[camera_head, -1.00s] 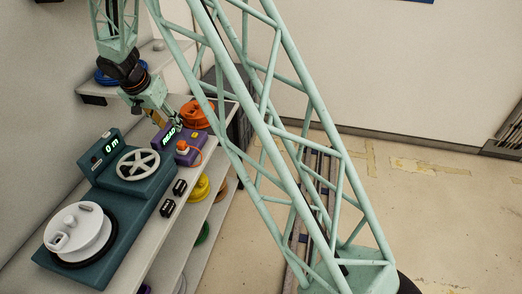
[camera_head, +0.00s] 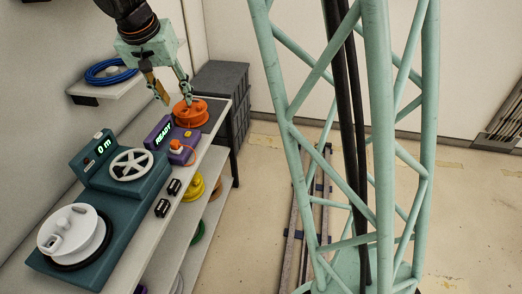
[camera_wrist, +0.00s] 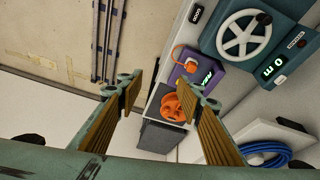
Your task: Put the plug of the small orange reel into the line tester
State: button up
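The small orange reel (camera_head: 191,113) lies at the far end of the bench, behind the line tester. The line tester (camera_head: 162,135) is a purple box with a lit READY display. An orange plug-like piece (camera_head: 176,146) with a short orange cord sits upright at its front; I cannot tell how deep it is seated. It also shows in the wrist view (camera_wrist: 178,52). My gripper (camera_head: 176,98) is open and empty above the reel and tester. In the wrist view the reel (camera_wrist: 177,105) shows between the spread fingers, farther off and nearer the right finger.
A teal machine (camera_head: 125,190) with a grey handwheel, a 0 m display and a white reel fills the near bench. A blue cable coil (camera_head: 110,72) lies on a wall shelf. Yellow and green reels sit on shelves below. A dark grey cabinet (camera_head: 222,92) stands behind the bench.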

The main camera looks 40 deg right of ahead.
jog(key=s+d+r+n, duration=0.1)
jog(key=s+r, duration=0.3)
jog(key=s, duration=0.3)
jog(key=s+r+n+y, duration=0.1)
jog(key=s+r, duration=0.2)
jog(key=s, duration=0.4)
jog(key=s+d+r+n, duration=0.1)
jog(key=s+r, duration=0.3)
jog(key=s, duration=0.3)
jog(key=s+a+n+y, duration=0.1)
jog(key=s+n, duration=0.1)
jog(key=s, duration=1)
jog(key=s+a+n, duration=0.1)
jog(key=s+n, duration=0.1)
jog(key=s, duration=1)
jog(key=shift+a+t+y, duration=0.3)
jog(key=shift+t+y, duration=0.1)
jog(key=shift+w+r, duration=0.2)
jog(key=shift+r, duration=0.05)
jog(key=shift+s+d, duration=0.1)
jog(key=shift+d, duration=0.05)
